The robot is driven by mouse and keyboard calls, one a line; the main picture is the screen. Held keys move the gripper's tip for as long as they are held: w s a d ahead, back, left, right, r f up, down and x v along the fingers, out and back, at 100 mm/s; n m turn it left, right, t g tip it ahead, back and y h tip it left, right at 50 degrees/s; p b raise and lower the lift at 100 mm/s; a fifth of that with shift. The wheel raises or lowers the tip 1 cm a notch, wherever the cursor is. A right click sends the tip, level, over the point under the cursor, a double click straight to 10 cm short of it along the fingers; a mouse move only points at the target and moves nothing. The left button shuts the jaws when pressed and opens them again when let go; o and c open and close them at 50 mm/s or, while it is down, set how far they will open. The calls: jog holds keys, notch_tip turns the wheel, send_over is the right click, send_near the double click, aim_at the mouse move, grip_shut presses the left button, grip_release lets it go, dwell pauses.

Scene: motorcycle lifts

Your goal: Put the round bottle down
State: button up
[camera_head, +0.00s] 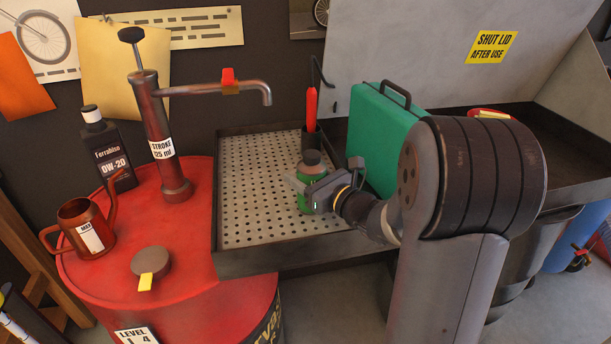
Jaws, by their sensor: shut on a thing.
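The round bottle (311,165) is green with a dark grey cap and stands upright over the perforated tray, towards its right side. My gripper (305,187) reaches in from the right and is shut on the bottle's body. The gripper and wrist hide part of the bottle's right side. I cannot tell whether the bottle's base touches the tray. The perforated grey tray (249,190) has a dark raised rim.
A red drum (205,255) on the left carries a hand pump (158,140), a black oil bottle (108,150), a copper can (85,228) and a cap (151,262). A green case (375,130) stands behind my wrist. A red-handled tool (311,105) stands in a dark cup. The tray's left half is clear.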

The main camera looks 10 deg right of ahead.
jog(key=shift+f, duration=0.15)
jog(key=o, duration=1.2)
jog(key=shift+o, duration=0.2)
jog(key=shift+r, duration=0.25)
jog(key=b+v, duration=0.1)
jog(key=v, duration=1.1)
jog(key=shift+f, duration=0.1)
jog(key=shift+s, duration=0.1)
